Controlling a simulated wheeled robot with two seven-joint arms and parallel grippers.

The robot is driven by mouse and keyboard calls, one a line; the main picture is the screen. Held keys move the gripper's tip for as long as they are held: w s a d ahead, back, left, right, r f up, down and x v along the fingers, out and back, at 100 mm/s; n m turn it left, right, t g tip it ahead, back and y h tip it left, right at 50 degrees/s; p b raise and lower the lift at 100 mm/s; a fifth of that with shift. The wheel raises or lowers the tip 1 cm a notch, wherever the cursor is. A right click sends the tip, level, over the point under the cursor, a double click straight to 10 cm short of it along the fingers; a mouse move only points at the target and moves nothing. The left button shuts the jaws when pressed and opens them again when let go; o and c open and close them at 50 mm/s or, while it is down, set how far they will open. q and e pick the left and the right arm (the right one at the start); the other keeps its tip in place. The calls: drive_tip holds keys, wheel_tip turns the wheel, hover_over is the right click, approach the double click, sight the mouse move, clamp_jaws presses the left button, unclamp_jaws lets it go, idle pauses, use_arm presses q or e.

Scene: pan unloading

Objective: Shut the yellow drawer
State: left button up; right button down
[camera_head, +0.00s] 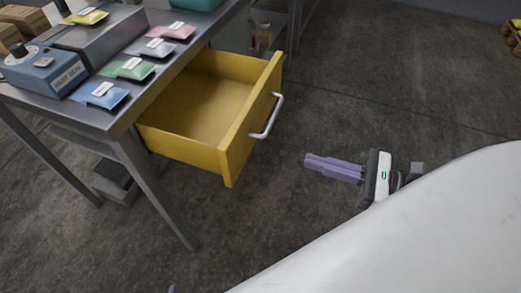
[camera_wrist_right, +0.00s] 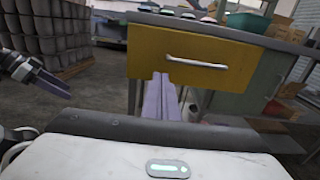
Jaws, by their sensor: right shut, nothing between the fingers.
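The yellow drawer (camera_head: 248,125) is pulled well out from under the metal table and looks empty inside. Its silver bar handle (camera_head: 267,117) is on the front panel. In the right wrist view the drawer front (camera_wrist_right: 221,80) and handle (camera_wrist_right: 196,63) face the camera. My right gripper (camera_head: 308,162) is to the right of the drawer front, apart from it, with its purple fingers together and empty, pointing toward the drawer. The fingers also show in the wrist view (camera_wrist_right: 161,77). My left gripper (camera_wrist_right: 66,92) shows at the left of the wrist view; its finger gap is unclear.
The metal table (camera_head: 112,118) carries a blue-grey device (camera_head: 45,72) and several coloured packets near the drawer side. A table leg (camera_head: 158,195) stands left of the drawer. The floor (camera_head: 390,85) between the drawer and my right gripper is clear.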

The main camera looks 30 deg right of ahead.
sight(246, 142)
drive_tip(key=p+x, duration=0.2)
drive_tip(key=x, duration=1.1)
drive_tip(key=shift+r, duration=0.1)
drive_tip(key=shift+w+a, duration=0.2)
drive_tip(key=shift+a, duration=0.05)
drive_tip(key=shift+w, duration=0.1)
